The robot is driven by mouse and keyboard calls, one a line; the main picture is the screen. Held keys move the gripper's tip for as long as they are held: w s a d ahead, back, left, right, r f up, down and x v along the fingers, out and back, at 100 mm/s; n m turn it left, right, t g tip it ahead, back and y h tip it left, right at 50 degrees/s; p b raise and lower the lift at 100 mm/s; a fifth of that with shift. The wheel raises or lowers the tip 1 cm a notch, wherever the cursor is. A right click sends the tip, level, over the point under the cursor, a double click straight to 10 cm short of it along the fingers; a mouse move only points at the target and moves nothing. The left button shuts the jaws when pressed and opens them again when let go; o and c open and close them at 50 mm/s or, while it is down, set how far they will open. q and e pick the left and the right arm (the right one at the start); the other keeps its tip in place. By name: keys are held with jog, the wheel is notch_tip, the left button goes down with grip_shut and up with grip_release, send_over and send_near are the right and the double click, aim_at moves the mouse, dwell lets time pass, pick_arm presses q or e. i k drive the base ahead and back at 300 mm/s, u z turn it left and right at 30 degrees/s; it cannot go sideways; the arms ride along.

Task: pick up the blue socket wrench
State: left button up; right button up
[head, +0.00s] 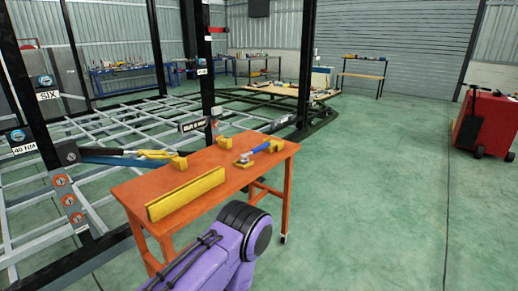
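A blue-handled tool (261,148), likely the blue socket wrench, lies on the far right part of the orange table (222,196). Its left end meets a small grey and yellow piece, and its right end is at a yellow block (275,145). It is too small to make out its head clearly. Neither of my grippers is in view. A purple part of my own arm shows at the bottom, in front of the table.
A long yellow bar (186,194) and smaller yellow blocks (179,163) share the table. A metal frame with dark posts (158,65) stands to the left and behind. A red cabinet (487,122) stands far right. The green floor right of the table is clear.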

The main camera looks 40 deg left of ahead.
aim_at(244, 160)
jog(key=u, duration=0.4)
jog(key=i, duration=0.7)
jog(key=u, duration=0.65)
